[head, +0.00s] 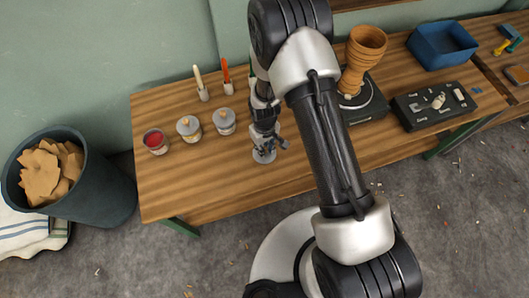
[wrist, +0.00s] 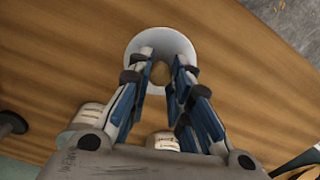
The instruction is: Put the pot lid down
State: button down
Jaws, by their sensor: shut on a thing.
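The pot lid (head: 263,157) is a pale grey disc with a knob, low over the front part of the wooden workbench (head: 215,180). I cannot tell whether it touches the bench top. My gripper (head: 266,145) points down and is shut on the lid's knob. In the wrist view the lid (wrist: 171,44) shows as a white disc beyond the fingertips, its brownish knob (wrist: 160,72) between them. An open pot with red contents (head: 156,141) stands at the bench's left end.
Two pots with knobbed lids (head: 189,128) (head: 224,121) stand behind and left of my gripper. Two tools in holders (head: 203,93) (head: 228,87) stand behind. Right are a wooden goblet drum body (head: 363,55), a black tray (head: 436,104) and a blue bin (head: 442,44). The bench's front left is clear.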

jog(key=shift+f+b, duration=0.5)
jog(key=shift+f, duration=1.45)
jog(key=shift+f, duration=0.25)
jog(key=c, duration=1.5)
grip_release()
jog(key=shift+r, duration=0.1)
jog(key=shift+o, duration=0.2)
jog(key=shift+r, duration=0.15)
notch_tip(320, 180, up, 12)
jog(key=p, duration=0.3)
jog(key=shift+r+p, duration=0.1)
jog(key=shift+p, duration=0.3)
